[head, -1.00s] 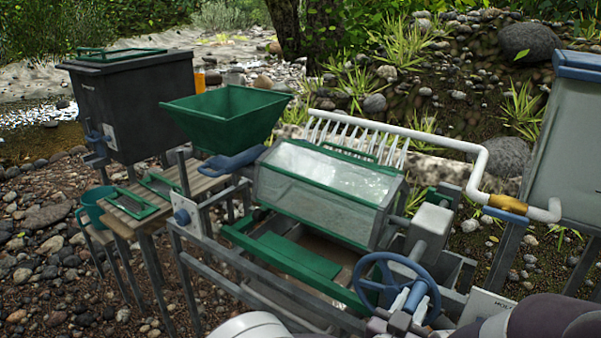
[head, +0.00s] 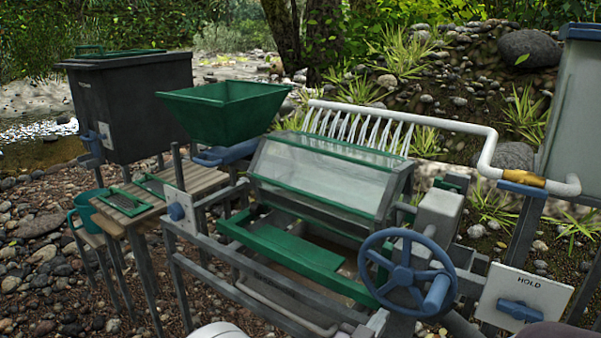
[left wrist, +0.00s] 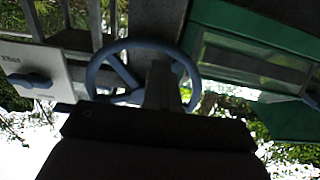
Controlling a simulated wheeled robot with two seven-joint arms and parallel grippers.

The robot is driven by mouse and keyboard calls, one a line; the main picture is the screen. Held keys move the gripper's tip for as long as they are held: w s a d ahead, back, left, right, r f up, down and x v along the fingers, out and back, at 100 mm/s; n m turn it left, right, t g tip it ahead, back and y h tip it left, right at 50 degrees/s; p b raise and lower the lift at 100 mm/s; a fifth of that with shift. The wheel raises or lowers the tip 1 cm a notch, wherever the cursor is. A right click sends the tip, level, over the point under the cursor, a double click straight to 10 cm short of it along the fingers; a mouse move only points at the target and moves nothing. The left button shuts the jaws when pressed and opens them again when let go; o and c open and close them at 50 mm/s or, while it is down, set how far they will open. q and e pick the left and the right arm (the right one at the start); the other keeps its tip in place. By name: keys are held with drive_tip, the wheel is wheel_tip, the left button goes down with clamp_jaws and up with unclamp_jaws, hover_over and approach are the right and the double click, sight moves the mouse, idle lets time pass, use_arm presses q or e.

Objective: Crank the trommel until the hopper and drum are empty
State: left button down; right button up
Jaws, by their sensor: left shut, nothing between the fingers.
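The trommel drum (head: 325,178) has clear panels in green frames; they look clear, with no gravel that I can make out. The green hopper (head: 222,112) stands at its left end; its bottom is hidden. The blue crank wheel (head: 405,272) with its knob handle (head: 437,292) is at the drum's right end. My left gripper (head: 376,322) shows only in part at the bottom edge, below the wheel, apart from the knob. In the left wrist view the gripper (left wrist: 160,88) is shut and empty before the wheel (left wrist: 112,68). My right gripper is out of view.
A plate marked HOLD (head: 525,297) with a blue knob is right of the wheel. A white spray pipe (head: 440,120) runs behind the drum. A dark lidded bin (head: 135,105), a wooden bench (head: 185,190) and a teal mug (head: 88,212) are left.

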use_arm(q)
drive_tip(key=c, duration=0.8)
unclamp_jaws()
drive_tip(key=shift+c, duration=0.2)
drive_tip(key=p+v, duration=0.1)
drive_tip(key=v, duration=0.8)
